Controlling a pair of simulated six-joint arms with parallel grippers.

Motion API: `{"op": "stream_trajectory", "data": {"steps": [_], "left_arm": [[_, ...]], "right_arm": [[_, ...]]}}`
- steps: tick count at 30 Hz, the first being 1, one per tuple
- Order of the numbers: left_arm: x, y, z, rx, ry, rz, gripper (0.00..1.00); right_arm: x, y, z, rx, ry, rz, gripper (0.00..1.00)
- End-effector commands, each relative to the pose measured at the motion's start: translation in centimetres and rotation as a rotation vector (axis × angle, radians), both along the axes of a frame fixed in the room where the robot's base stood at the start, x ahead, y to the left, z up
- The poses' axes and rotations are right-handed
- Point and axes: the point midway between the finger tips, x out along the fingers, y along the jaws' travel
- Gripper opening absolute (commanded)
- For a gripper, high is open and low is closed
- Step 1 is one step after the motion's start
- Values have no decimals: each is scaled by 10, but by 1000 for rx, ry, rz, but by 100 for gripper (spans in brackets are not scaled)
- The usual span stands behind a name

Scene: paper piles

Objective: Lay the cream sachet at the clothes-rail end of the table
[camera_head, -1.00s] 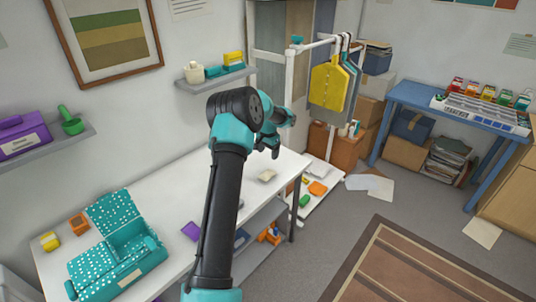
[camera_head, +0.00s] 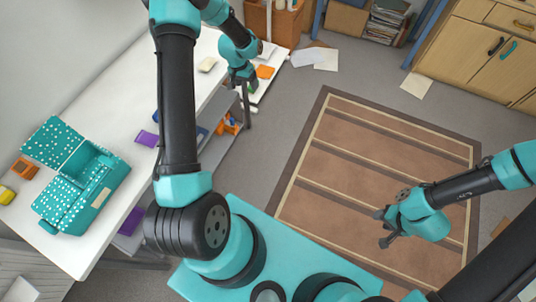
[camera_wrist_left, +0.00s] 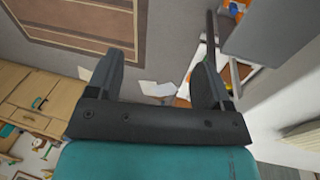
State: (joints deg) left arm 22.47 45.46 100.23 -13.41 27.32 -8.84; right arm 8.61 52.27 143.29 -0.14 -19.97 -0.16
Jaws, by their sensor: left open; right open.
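The cream sachet (camera_head: 207,64) lies flat on the white table (camera_head: 120,125), towards its far end. My left gripper (camera_head: 246,84) is to the right of the sachet in the head view, apart from it, just past the table's right edge. In the left wrist view its two fingers (camera_wrist_left: 155,82) are spread with nothing held between them; the sachet cannot be made out there. My right gripper (camera_head: 382,232) is open and empty above the brown rug. The clothes rail's upper part is out of the head view; its white base (camera_head: 279,60) shows beyond the table.
A teal dotted box (camera_head: 98,197) stands open on the near table, with orange (camera_head: 25,168) and yellow (camera_head: 6,194) items beside it. A purple item (camera_head: 147,138) lies by the table edge. The tabletop between box and sachet is mostly clear. Papers (camera_head: 326,59) lie on the floor.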

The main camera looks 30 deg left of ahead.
Motion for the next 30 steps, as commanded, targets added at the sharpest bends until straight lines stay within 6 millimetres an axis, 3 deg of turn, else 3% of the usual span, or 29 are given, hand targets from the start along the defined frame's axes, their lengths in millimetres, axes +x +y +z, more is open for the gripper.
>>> {"op": "stream_trajectory", "data": {"steps": [1,6,9,13,15,19,30], "left_arm": [[-14,-33,-16,-29,4,-5,74],[-68,-124,-51,-101,1,15,74],[-108,-168,-63,-130,10,34,74],[-165,-211,-68,-148,23,62,74],[-190,-225,-67,-151,29,76,74],[-219,-238,-64,-148,33,93,74],[-225,-241,-63,-147,32,98,74]], "right_arm": [[0,0,0,0,0,0,43],[0,0,0,0,0,0,43],[0,0,0,0,0,0,43],[0,0,0,0,0,0,43],[0,0,0,0,0,0,43],[0,0,0,0,0,0,43],[0,0,0,0,0,0,43]]}}
